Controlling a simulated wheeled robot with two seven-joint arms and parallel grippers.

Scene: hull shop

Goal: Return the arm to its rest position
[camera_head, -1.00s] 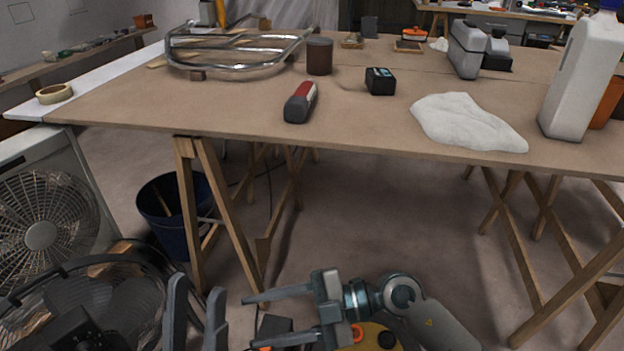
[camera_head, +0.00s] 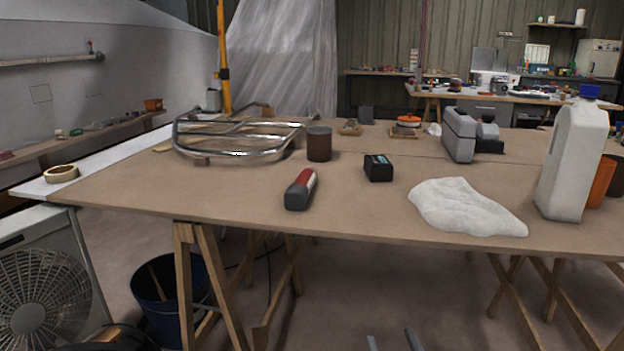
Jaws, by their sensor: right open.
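My right gripper (camera_head: 393,341) shows only as two dark fingertips at the bottom edge, right of centre. The tips stand apart with a gap between them, and nothing shows in the gap. They are in front of and below the near edge of the wooden work table (camera_head: 240,208), clear of everything on it. The rest of the right gripper and its arm are below the picture. My left gripper is not in view.
On the table are a red and grey tool (camera_head: 300,190), a black box (camera_head: 378,167), a brown cup (camera_head: 319,144), a metal tube frame (camera_head: 240,153), a white cloth (camera_head: 464,208) and a white jug (camera_head: 574,165). A fan (camera_head: 40,300) and blue bucket (camera_head: 172,300) stand left.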

